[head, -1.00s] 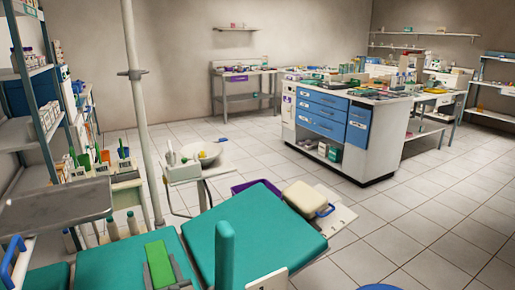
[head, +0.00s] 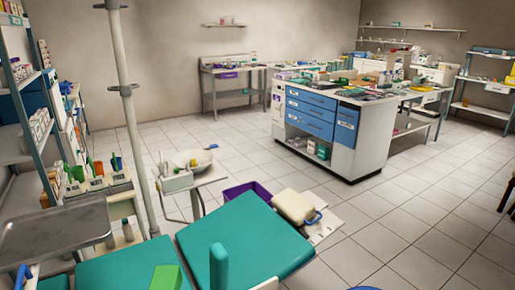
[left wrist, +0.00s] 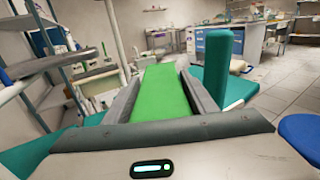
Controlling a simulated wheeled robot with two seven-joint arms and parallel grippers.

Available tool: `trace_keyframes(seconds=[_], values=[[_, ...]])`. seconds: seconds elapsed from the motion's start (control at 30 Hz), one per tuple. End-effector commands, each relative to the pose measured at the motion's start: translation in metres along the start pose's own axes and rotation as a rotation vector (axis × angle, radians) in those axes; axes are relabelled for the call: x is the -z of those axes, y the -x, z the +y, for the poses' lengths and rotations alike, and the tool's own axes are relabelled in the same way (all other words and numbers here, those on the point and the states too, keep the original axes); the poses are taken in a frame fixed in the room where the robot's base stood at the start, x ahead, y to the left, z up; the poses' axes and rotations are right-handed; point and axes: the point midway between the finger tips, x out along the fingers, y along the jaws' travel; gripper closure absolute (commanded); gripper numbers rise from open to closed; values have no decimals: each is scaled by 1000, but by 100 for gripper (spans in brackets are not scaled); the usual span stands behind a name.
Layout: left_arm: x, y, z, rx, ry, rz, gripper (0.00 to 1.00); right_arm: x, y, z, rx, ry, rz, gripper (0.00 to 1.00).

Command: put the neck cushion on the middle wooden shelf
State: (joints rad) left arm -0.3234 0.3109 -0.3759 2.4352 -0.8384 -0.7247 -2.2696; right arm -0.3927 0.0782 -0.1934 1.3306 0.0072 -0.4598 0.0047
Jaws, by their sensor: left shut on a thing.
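My left gripper (left wrist: 163,72) is shut on a bright green, flat-topped block (left wrist: 160,100), held between its two grey fingers. The green block also shows at the bottom edge of the head view (head: 166,278), in front of the teal dental chair (head: 245,240). It may be the neck cushion, but I cannot tell for sure. A cream pad (head: 295,206) rests at the far end of the chair, beside a blue loop handle. I cannot make out a wooden shelf with certainty. My right gripper is not in view.
A grey metal tray (head: 50,238) and a blue-grey shelf rack (head: 38,145) stand at the left, near a pale pole (head: 130,120). A white-and-blue cabinet island (head: 365,145) stands beyond the chair. A brown wooden item (head: 508,196) shows at the right edge.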

Motion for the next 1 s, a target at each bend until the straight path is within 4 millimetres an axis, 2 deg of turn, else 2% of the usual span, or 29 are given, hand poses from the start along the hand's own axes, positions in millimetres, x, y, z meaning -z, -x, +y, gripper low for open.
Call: trace_keyframes(seconds=[0.1,0.23,1.0], values=[[-11,16,-8,41,0,0,77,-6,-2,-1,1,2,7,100],[-15,23,-11,61,0,-2,77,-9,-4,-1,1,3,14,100],[-15,24,-12,63,0,-3,77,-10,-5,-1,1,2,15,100]])
